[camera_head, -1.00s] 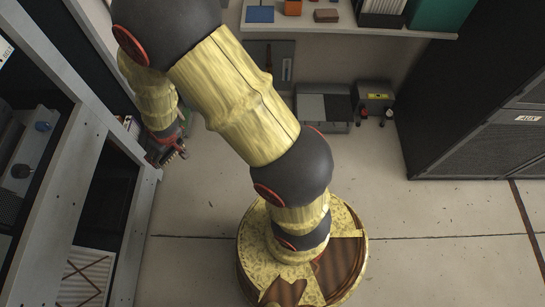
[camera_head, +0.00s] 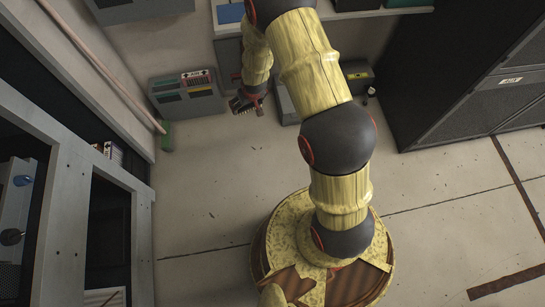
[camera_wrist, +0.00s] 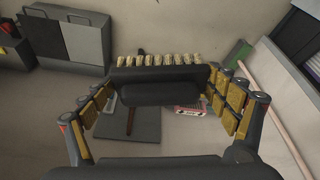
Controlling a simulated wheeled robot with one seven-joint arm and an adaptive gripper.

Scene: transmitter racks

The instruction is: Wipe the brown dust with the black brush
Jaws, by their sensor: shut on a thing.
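My gripper (camera_head: 247,101) is shut on a black brush. In the wrist view the brush's black body (camera_wrist: 160,76) lies crosswise between my gripper's two padded fingers (camera_wrist: 162,98), with a row of tan bristles along its far edge. In the head view the brush (camera_head: 240,105) is small and partly merged with my gripper, above the floor near the back wall. I cannot make out brown dust for certain in either view.
A grey case with coloured labels (camera_head: 190,87) stands at the back wall. A pale pole (camera_head: 105,70) leans beside a small green thing (camera_head: 166,136). A shelf (camera_head: 335,14) crosses the back. Dark cabinets (camera_head: 465,75) stand right, a grey rack frame (camera_head: 62,215) left. Floor between is mostly clear.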

